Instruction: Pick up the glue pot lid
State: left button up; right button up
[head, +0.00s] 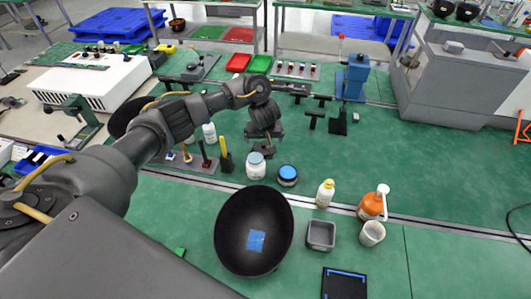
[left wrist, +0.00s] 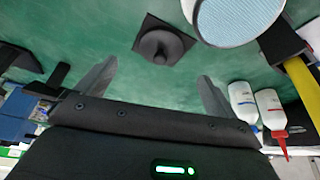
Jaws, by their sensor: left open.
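A dark, square, flat piece with a round knob, which looks like the glue pot lid (left wrist: 160,45), lies on the green surface in the left wrist view. In the head view a dark shape under the gripper (head: 263,147) appears to be it, partly hidden. My left gripper (left wrist: 157,72) is open, its fingers spread to either side of the knob with nothing between them. It also shows in the head view (head: 264,134), behind the white pot. The white pot (head: 256,167) with a pale blue round top (left wrist: 238,14) stands close by. My right gripper is not in view.
A jar with a blue top (head: 287,175) stands right of the white pot. A yellow-handled tool (head: 224,147) and squeeze bottles (left wrist: 270,110) are close to the gripper. A large black bowl (head: 232,240) is in front. Dark T-shaped pieces (head: 315,119) are to the right.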

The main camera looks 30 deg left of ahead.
aim_at(263, 145)
pick_arm(q)
jog(key=shift+x, duration=1)
jog(key=shift+w+a+f, duration=0.1)
jog(key=shift+f, duration=0.2)
jog(key=x, duration=0.4)
jog(key=shift+w+f+b, duration=0.15)
jog(key=shift+f+b, duration=0.1)
jog(key=shift+b, duration=0.15)
jog(key=c, duration=1.1)
jog(key=shift+r, duration=0.1)
